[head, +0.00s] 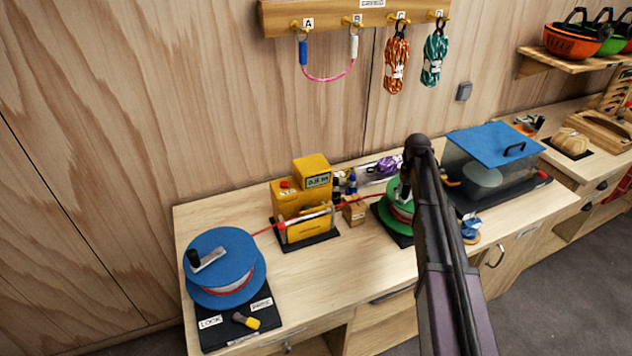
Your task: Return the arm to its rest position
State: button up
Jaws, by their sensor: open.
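My arm (445,240) rises from the bottom edge, right of the middle, up to a dark rounded joint in front of the workbench. My gripper does not show in the head view, so its jaws cannot be seen. The arm hides part of the bench and part of a green reel (393,210) with red rope on it.
A blue reel (225,265) stands at the bench's left, its red rope passing a yellow device (300,205) toward the green reel. A blue-lidded clear box (490,145) stands right of my arm. Rope coils hang from a wall rack (350,18). Bare bench top (335,265) lies in front.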

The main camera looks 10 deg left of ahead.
jog(key=shift+s+d, duration=0.1)
jog(key=shift+s, duration=0.2)
jog(key=s+d+m, duration=0.2)
jog(key=s+d, duration=0.1)
jog(key=s, duration=1.1)
jog(key=s+d+m, duration=0.3)
jog(key=s+d, duration=0.1)
jog(key=s, duration=1)
jog(key=shift+s+d, duration=0.15)
jog(key=shift+d, duration=0.1)
jog(key=c, duration=0.3)
